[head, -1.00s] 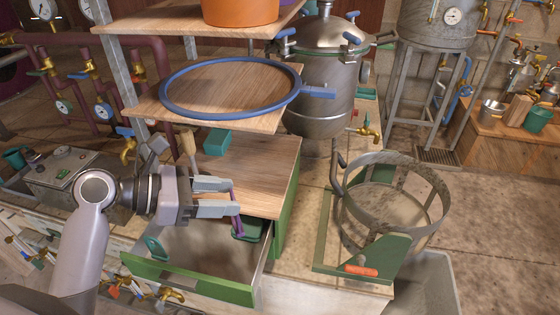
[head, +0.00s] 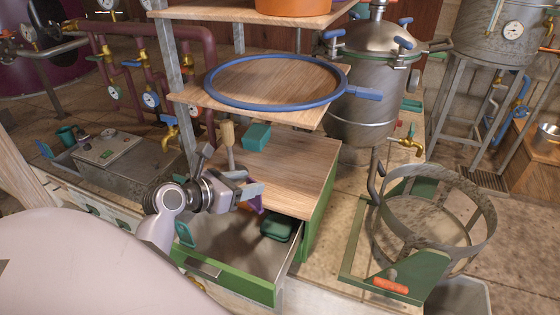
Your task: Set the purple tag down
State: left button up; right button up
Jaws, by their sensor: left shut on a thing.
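The purple tag (head: 256,206) is held by my left gripper (head: 252,195), which is shut on it. Only a small part of the tag shows below the fingers; the gripper hides the rest. The gripper and tag are over an open drawer (head: 226,284) with a green front, near the drawer's back beside the wooden top. I cannot tell whether the tag touches anything below. My right gripper is not in view.
The drawer holds a dark green item (head: 278,229) at its right and a teal item (head: 184,233) at its left. A wooden-handled brush (head: 228,138) and a teal block (head: 257,137) are on the wooden top (head: 290,172). A shelf with a blue ring (head: 222,103) overhangs it.

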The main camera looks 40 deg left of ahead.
pick_arm(q)
jog(key=w+d, duration=0.1)
jog(key=w, duration=1)
jog(key=shift+d, duration=0.4)
jog(key=shift+w+f, duration=0.1)
jog(key=shift+f, duration=0.05)
jog(key=o, duration=1.3)
jog(key=p+v, duration=0.1)
jog(key=v, duration=1.1)
